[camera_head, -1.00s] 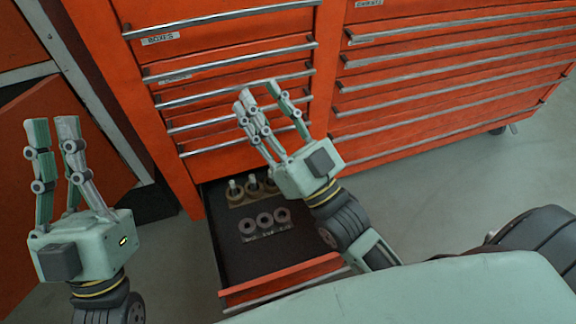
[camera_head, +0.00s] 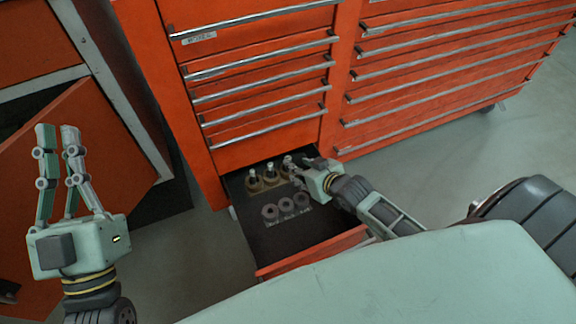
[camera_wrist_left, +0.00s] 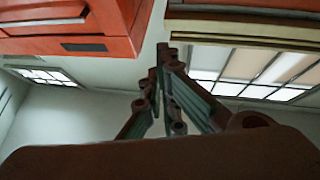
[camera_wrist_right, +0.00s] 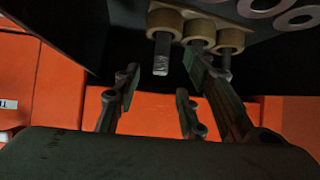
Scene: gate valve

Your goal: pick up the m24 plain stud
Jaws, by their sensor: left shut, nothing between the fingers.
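Several studs stand in tan round holders in the open bottom drawer (camera_head: 305,238). In the head view I see a left stud (camera_head: 252,173), a middle stud (camera_head: 270,168) and a right stud (camera_head: 287,161). I cannot tell which is the M24 plain one. My right gripper (camera_head: 296,174) is low over the drawer beside the right stud. In the right wrist view a threaded stud (camera_wrist_right: 161,56) shows beyond the spread, empty fingers (camera_wrist_right: 158,84); a finger partly covers another. My left gripper (camera_head: 57,130) is raised at the left, shut and empty.
A row of grey rings (camera_head: 287,205) lies in the drawer in front of the studs. The red cabinet (camera_head: 210,148) with closed drawers and bar handles rises behind. A red door panel (camera_head: 85,150) stands behind my left gripper. The floor is clear at right.

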